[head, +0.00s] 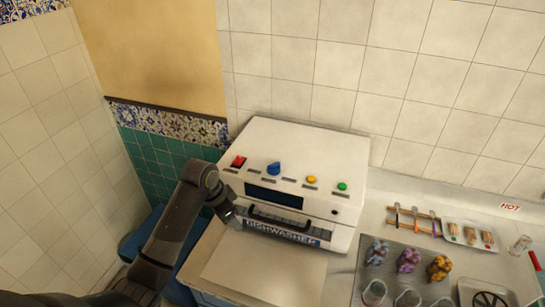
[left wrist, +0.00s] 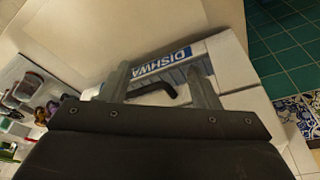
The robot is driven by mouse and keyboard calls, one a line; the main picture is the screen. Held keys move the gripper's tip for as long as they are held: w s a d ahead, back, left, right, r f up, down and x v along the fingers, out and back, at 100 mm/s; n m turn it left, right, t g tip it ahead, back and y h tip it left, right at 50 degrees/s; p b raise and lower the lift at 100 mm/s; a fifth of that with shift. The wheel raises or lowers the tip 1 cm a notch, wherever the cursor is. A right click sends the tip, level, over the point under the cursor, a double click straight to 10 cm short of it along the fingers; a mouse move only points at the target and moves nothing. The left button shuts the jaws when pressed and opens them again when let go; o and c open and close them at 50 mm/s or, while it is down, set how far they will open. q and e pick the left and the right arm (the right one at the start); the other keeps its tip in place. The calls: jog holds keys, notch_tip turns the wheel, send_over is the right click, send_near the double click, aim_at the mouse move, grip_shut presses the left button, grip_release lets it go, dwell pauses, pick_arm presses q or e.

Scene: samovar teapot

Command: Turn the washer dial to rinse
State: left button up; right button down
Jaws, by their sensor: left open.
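The white dishwasher (head: 310,150) stands on the counter against the tiled wall. On its top panel are a blue dial (head: 273,169), a red switch (head: 238,161), a yellow button (head: 311,180) and a green button (head: 342,187). The small label plates are too small to read. My left gripper (head: 230,213) is at the front left corner of the dishwasher, below the red switch and left of the dial. In the left wrist view its two fingers (left wrist: 162,82) are apart, with the black door handle (left wrist: 155,90) showing between them; I cannot tell whether they touch it. My right gripper is not visible.
To the right are a grey rack (head: 398,262) with cups and patterned items, a white tray (head: 487,246) and a "HOT" sign (head: 510,207). A pale board (head: 262,268) lies in front.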

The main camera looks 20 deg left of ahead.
pick_arm(q)
jog(key=w+d+r+m+h, duration=0.15)
jog(key=w+r, duration=0.25)
jog(key=r, duration=0.4)
jog(key=w+r+m, duration=0.2)
jog(key=w+r, duration=0.3)
jog(key=r, duration=0.4)
jog(key=w+r+m+h, duration=0.15)
jog(key=w+r, duration=0.25)
jog(key=r, duration=0.4)
jog(key=b, duration=1.1)
send_near(274, 163)
jog(key=shift+g+y, duration=0.3)
jog(key=shift+y, duration=0.2)
jog(key=p+x, duration=0.1)
jog(key=x, duration=0.3)
jog(key=d+p+x, duration=0.1)
jog(key=x, duration=0.2)
jog(key=shift+w+d+f, duration=0.1)
jog(key=shift+w+f, duration=0.05)
jog(key=shift+w, duration=0.15)
jog(key=shift+w+d+f+p, duration=0.15)
jog(key=shift+f+p, duration=0.15)
jog(key=shift+f, duration=0.15)
jog(key=c, duration=1)
